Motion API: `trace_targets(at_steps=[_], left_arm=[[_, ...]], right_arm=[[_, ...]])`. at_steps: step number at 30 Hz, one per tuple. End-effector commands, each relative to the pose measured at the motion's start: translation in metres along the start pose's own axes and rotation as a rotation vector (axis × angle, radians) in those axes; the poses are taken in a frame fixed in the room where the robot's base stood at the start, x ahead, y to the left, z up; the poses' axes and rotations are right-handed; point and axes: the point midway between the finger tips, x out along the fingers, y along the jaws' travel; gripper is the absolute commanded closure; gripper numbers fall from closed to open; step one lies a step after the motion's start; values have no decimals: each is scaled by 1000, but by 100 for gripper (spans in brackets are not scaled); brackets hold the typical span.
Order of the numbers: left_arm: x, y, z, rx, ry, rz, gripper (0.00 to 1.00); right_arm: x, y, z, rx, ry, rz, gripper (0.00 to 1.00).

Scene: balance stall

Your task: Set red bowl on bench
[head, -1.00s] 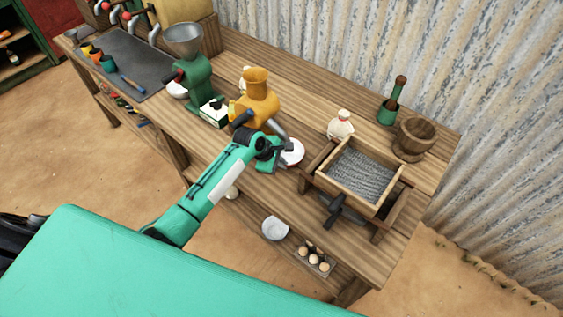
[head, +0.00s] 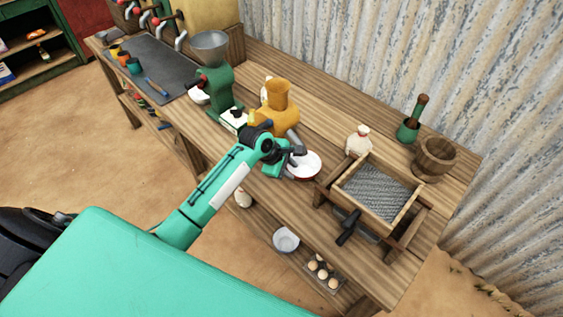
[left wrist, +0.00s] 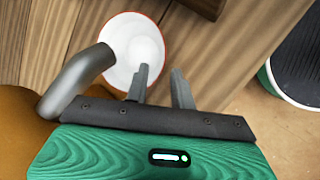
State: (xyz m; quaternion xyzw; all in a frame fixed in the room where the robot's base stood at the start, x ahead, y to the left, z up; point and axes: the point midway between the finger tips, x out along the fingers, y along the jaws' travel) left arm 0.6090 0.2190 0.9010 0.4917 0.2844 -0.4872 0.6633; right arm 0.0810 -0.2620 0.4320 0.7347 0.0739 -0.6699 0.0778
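The red bowl (head: 306,165), white inside with a red rim, is at the bench's front edge, below the spout of an orange grinder (head: 277,108). The bowl also shows in the left wrist view (left wrist: 128,40), beside the grey spout. My left gripper (head: 297,154) is at the bowl's near left side. In the left wrist view its two fingers (left wrist: 160,76) stand apart, one overlapping the bowl's inside and one just outside the rim. Whether they touch the bowl I cannot tell. The wooden bench (head: 325,125) has bare boards behind the bowl. My right gripper is not in view.
A wooden sieve box (head: 349,185) stands right of the bowl, with a small sack (head: 359,139) behind it. A green grinder (head: 222,92) stands to the left. A wooden mortar (head: 434,158) is at the back right. A lower shelf holds a grey bowl (head: 286,240) and eggs (head: 323,272).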

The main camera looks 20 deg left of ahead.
Motion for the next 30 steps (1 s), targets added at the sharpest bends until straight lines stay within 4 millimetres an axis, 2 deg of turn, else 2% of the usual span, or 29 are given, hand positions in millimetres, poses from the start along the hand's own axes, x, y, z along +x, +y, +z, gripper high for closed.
trace_targets(at_steps=[6, 12, 30], left_arm=[[-40, 0, 0, 2, 1, 2, 75], [-62, 0, 0, 1, 0, 0, 75], [-65, -1, 0, 3, 0, -1, 75]], right_arm=[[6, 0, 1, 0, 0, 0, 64], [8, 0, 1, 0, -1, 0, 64], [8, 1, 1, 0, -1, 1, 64]])
